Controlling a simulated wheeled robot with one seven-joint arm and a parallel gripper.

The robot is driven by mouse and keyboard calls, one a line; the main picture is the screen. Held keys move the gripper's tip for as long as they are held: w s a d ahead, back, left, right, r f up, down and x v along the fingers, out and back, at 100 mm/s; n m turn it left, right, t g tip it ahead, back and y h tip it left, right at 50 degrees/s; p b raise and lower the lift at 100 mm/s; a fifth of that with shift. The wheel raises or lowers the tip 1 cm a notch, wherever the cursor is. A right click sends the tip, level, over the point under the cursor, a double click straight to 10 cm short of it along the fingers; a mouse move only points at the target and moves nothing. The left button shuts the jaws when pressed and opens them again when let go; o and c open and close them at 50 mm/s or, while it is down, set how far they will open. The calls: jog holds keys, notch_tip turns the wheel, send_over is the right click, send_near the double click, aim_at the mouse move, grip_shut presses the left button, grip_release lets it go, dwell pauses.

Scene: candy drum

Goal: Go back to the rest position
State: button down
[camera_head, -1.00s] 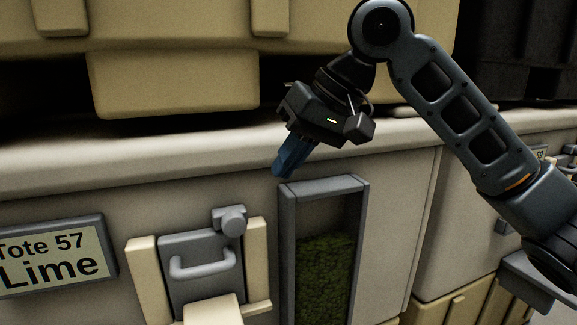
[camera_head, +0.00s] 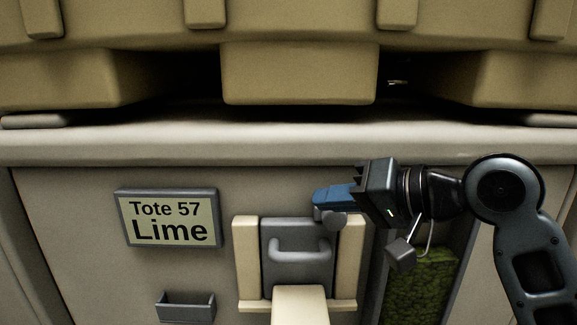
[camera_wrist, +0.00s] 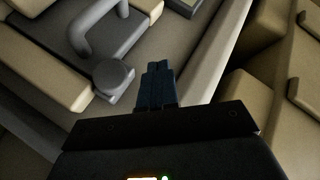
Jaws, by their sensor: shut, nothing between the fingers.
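My gripper (camera_head: 318,196) points left in the head view, with its blue fingers together and nothing between them. It is in front of the tote wall, at the upper right of the grey hatch (camera_head: 297,262), and overlaps the hatch's round knob (camera_head: 333,219). In the wrist view the blue fingers (camera_wrist: 157,68) are side by side and empty, and the knob (camera_wrist: 113,78) is to their left. I cannot tell whether the fingers touch the knob. The hatch sits between two cream rails, with a grey handle (camera_head: 299,246) on its front.
A sign (camera_head: 168,218) reads "Tote 57 Lime". A small grey holder (camera_head: 186,306) is below it. A cream chute (camera_head: 299,305) sticks out under the hatch. A window with green contents (camera_head: 420,285) is to the right, partly behind my arm.

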jog(key=s+d+f+m+t+h, duration=0.2)
jog(key=s+f+m+t+h, duration=0.2)
jog(key=s+f, duration=0.55)
jog(key=s+d+f+m+t+h, duration=0.35)
jog(key=s+f, duration=0.45)
jog(key=f, duration=0.3)
jog(key=s+d+n+h, duration=0.2)
jog(key=s+d+n, duration=0.1)
jog(key=s, duration=1)
jog(key=s+d+n+h+b, duration=0.1)
jog(key=s+d+n, duration=0.3)
jog(key=s, duration=0.9)
jog(key=shift+s+d+f+g+h, duration=0.15)
jog(key=shift+d+f+g+h, duration=0.3)
jog(key=shift+d, duration=0.8)
